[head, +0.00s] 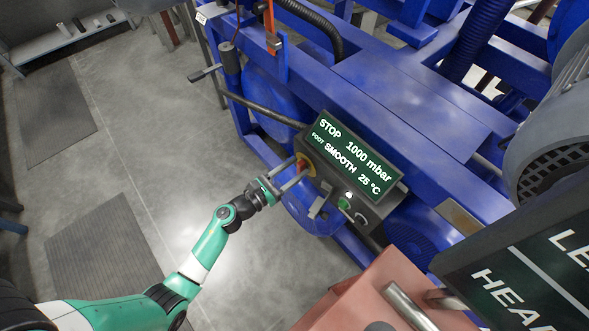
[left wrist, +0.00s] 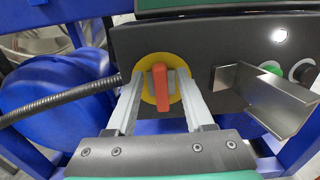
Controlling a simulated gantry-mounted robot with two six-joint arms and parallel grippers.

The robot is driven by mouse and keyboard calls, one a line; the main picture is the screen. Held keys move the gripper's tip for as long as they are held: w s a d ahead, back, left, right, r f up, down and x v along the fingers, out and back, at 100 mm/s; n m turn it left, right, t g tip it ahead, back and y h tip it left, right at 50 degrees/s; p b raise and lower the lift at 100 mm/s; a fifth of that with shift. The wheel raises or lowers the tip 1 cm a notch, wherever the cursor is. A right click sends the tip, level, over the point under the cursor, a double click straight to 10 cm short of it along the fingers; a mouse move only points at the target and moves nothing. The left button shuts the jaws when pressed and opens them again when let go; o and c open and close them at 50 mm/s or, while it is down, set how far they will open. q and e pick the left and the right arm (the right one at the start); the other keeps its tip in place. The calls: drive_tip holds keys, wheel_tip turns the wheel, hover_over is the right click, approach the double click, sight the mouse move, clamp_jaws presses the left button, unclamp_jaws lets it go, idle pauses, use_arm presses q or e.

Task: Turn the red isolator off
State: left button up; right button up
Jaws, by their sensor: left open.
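The red isolator handle (left wrist: 160,88) sits on a round yellow plate (left wrist: 149,93) on the dark control box. In the left wrist view the handle stands close to upright. In the head view the isolator (head: 304,163) is at the left end of the box, partly hidden by my gripper. My left gripper (head: 295,178) is open at the isolator. In the left wrist view its two fingers (left wrist: 159,80) lie on either side of the red handle, with gaps showing; I cannot tell whether the tips touch the plate. My right gripper is not in view.
A green display (head: 350,152) above the isolator reads STOP, 1000 mbar, FOOT SMOOTH, 25 °C. A metal bracket (left wrist: 262,97) juts out right of the isolator, near a green button (left wrist: 271,67). A black ribbed hose (left wrist: 62,100) runs at left. Blue frame surrounds the box; floor at left is open.

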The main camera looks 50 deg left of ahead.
use_arm(q)
clamp_jaws()
drive_tip(key=shift+n, duration=0.4)
drive_tip(key=shift+a+f+n+p, duration=0.35)
drive_tip(key=shift+n+p, duration=0.35)
drive_tip(key=shift+n, duration=2.15)
drive_tip(key=shift+a+f+n+p, duration=0.35)
drive_tip(key=shift+n+p, duration=0.3)
drive_tip(key=shift+n, duration=2.15)
drive_tip(key=shift+a+f+n+p, duration=0.35)
drive_tip(key=shift+n+p, duration=0.35)
drive_tip(key=shift+n, duration=2.15)
unclamp_jaws()
